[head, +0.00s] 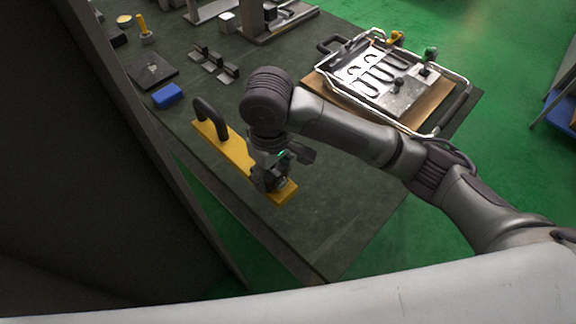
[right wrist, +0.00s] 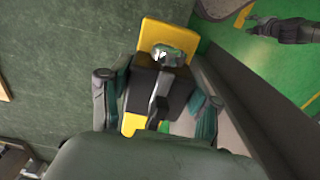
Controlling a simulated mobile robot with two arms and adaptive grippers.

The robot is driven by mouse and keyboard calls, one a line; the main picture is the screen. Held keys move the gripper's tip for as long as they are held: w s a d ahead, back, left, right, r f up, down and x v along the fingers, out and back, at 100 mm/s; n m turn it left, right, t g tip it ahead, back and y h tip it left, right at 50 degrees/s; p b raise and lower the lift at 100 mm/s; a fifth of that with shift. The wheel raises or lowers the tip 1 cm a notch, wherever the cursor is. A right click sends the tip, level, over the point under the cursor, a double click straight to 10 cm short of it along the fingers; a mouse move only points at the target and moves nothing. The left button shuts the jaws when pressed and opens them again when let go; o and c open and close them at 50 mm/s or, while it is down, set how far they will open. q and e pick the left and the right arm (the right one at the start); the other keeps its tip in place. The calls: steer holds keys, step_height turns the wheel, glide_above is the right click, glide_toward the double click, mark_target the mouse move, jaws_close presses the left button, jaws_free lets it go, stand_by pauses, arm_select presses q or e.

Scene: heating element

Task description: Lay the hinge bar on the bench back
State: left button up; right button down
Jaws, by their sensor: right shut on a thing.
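The hinge bar, which I take to be the long yellow bar (head: 237,152) with a black arched handle at its far left end, lies along the left side of the dark green bench (head: 340,215). My right gripper (head: 268,182) points down at its near right end. In the right wrist view, my right gripper (right wrist: 158,100) is shut on a dark block on the yellow bar (right wrist: 168,36), with a shiny metal part beyond it. I cannot tell whether the bar touches the bench or hangs just above it.
A metal frame with a heating element (head: 378,75) rests on a brown board at the right. A blue block (head: 167,95), a dark plate (head: 151,70) and grey brackets (head: 214,64) lie farther back. The bench's near corner is clear.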

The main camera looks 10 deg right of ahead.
steer(key=shift+w+d, duration=0.1)
steer(key=shift+w, duration=0.15)
steer(key=shift+w+d+f+p, duration=0.35)
steer(key=shift+w+d+f, duration=0.7)
steer(key=shift+d+f, duration=0.6)
steer(key=shift+w+d+f+p, duration=0.4)
steer(key=shift+w+d+f, duration=0.65)
steer(key=shift+d+f, duration=0.6)
steer(key=shift+w+d+f+p, duration=0.35)
steer(key=shift+w+d+f, duration=0.85)
steer(key=shift+f, duration=0.75)
steer(key=shift+c, duration=1.2)
jaws_free()
steer(key=shift+s+d+f, duration=0.1)
steer(key=shift+s+d, duration=0.1)
steer(key=shift+s, duration=0.1)
step_height(320, 180, up, 12)
steer(key=b, duration=0.1)
